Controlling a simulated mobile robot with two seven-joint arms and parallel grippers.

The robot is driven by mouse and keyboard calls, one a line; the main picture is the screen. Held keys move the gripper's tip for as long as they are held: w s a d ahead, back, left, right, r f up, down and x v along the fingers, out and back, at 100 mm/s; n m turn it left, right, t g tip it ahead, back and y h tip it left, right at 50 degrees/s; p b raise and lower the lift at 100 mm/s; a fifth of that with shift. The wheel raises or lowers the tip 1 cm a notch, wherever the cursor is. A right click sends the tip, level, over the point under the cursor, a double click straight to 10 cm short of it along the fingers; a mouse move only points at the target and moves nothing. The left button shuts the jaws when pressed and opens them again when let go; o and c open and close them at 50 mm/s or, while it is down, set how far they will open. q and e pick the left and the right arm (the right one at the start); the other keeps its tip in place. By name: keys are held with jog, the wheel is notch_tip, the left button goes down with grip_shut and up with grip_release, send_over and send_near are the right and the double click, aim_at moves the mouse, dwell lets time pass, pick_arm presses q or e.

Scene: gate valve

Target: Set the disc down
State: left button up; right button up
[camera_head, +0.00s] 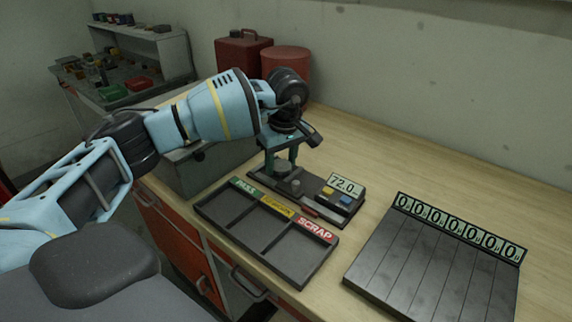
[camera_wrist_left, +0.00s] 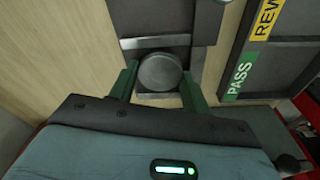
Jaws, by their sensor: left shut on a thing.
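My left gripper (camera_head: 281,167) points down over the gauge with a display reading about 72.0 (camera_head: 345,185). Its green fingers are shut on a round grey disc (camera_head: 282,170). In the left wrist view the disc (camera_wrist_left: 160,72) sits between the two fingers (camera_wrist_left: 158,82), over a flat metal part of the gauge (camera_wrist_left: 160,42). Whether the disc touches that part is hard to tell. My right gripper is not in view.
A dark three-compartment tray (camera_head: 255,255) labelled PASS, a yellow label and SCRAP stands in front of the gauge, its compartments empty. A dark slatted rack (camera_head: 420,270) with zero-showing counters stands at right. Red containers (camera_head: 243,52) stand behind. Bench between is clear.

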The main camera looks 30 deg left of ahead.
aim_at(284, 166)
pick_arm(q)
jog(key=shift+w+a+f, duration=0.1)
jog(key=shift+w+a, duration=0.3)
jog(key=shift+w, duration=0.05)
jog(key=o, duration=0.9)
jog(key=shift+s+d+f, duration=0.1)
jog(key=shift+f, duration=0.05)
jog(key=shift+o, duration=0.2)
notch_tip(284, 166, up, 12)
jog(key=d, duration=0.1)
jog(key=shift+s+d+r, duration=0.2)
jog(key=shift+s, duration=0.1)
